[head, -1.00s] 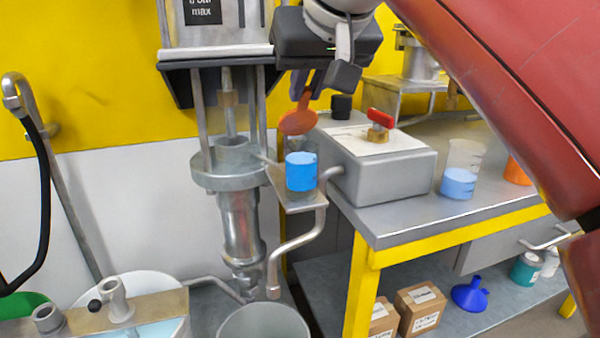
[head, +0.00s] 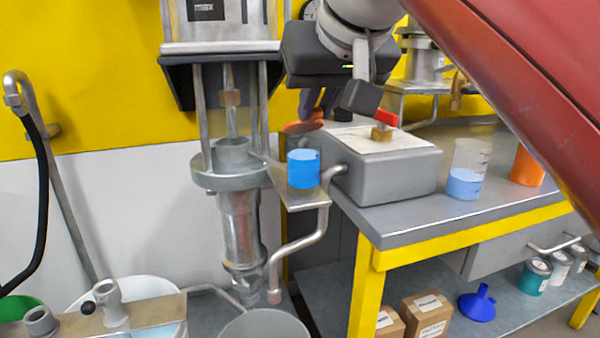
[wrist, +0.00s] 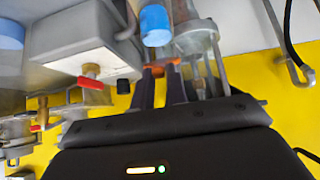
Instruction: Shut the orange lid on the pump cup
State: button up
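The pump cup (head: 304,170) is blue and stands upright on a small metal bracket beside the pump in the head view. It also shows at the top of the wrist view (wrist: 155,25). The orange lid (head: 302,127) is above and behind the cup, apart from it, seen nearly edge-on. My gripper (head: 318,112) is just above the lid, its fingers partly hiding it. In the wrist view the lid (wrist: 162,63) lies across the tips of my two dark fingers, which stand a little apart. I cannot tell whether they grip the lid or only touch it.
A grey box with a red-handled valve (head: 384,132) stands on the bench close to the right. The metal pump column (head: 238,200) is to the left of the cup. A beaker of blue liquid (head: 465,180) and an orange container (head: 527,165) stand farther right.

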jog(key=shift+s+d+f+b, duration=0.1)
jog(key=shift+s+f+b, duration=0.25)
jog(key=shift+f, duration=0.35)
jog(key=f, duration=0.1)
jog(key=f+b, duration=0.2)
jog(key=shift+s, duration=0.25)
jog(key=shift+r, duration=0.1)
jog(key=o, duration=1.6)
jog(key=shift+d, duration=0.1)
jog(key=shift+c, duration=0.2)
jog(key=shift+r, duration=0.15)
